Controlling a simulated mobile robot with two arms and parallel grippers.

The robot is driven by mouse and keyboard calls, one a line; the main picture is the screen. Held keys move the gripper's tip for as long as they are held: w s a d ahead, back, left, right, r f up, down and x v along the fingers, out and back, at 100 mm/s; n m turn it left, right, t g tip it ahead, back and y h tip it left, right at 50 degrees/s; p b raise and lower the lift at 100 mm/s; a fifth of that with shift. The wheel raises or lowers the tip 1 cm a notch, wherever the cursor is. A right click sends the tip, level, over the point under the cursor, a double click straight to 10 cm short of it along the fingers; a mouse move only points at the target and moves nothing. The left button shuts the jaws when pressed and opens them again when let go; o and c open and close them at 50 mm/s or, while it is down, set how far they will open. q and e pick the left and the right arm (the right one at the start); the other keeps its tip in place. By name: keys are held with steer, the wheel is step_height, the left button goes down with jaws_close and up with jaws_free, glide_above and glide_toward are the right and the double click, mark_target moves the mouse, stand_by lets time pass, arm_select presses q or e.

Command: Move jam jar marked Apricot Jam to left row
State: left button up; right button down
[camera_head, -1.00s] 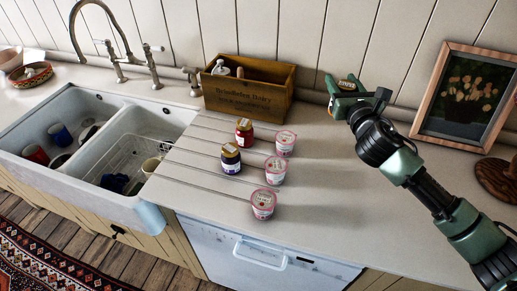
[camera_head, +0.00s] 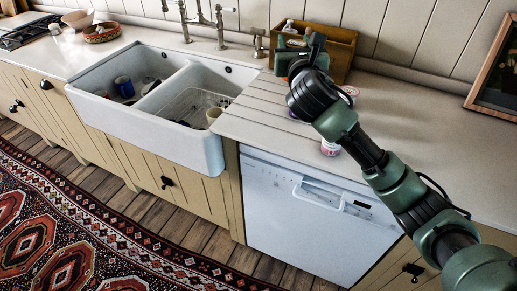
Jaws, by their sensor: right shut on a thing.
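My right gripper (camera_head: 300,57) is over the ribbed counter beside the sink, in front of the wooden crate. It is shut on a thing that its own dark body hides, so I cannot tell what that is. No label reading Apricot Jam shows. My right arm covers most of the group of jars and cups. A pink-lidded cup (camera_head: 330,148) stands near the counter's front edge, partly behind my arm, and part of another (camera_head: 349,91) shows farther back. My left gripper is not in view.
The wooden crate (camera_head: 341,47) stands against the back wall. The white double sink (camera_head: 205,145) is on the left, with cups and a rack inside. A framed picture (camera_head: 497,75) leans at the right. The counter right of my arm is clear.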

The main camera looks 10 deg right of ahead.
steer(key=f, duration=0.4)
steer(key=shift+a+f, duration=0.2)
steer(key=shift+a, duration=0.05)
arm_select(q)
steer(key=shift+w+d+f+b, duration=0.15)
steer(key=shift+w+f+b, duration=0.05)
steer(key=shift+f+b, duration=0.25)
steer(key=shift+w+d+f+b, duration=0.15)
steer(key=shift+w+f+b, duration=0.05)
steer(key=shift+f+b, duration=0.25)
arm_select(e)
steer(key=shift+f, duration=7.8)
steer(key=shift+f, duration=0.1)
steer(key=shift+f, duration=0.1)
steer(key=c, duration=0.7)
jaws_free()
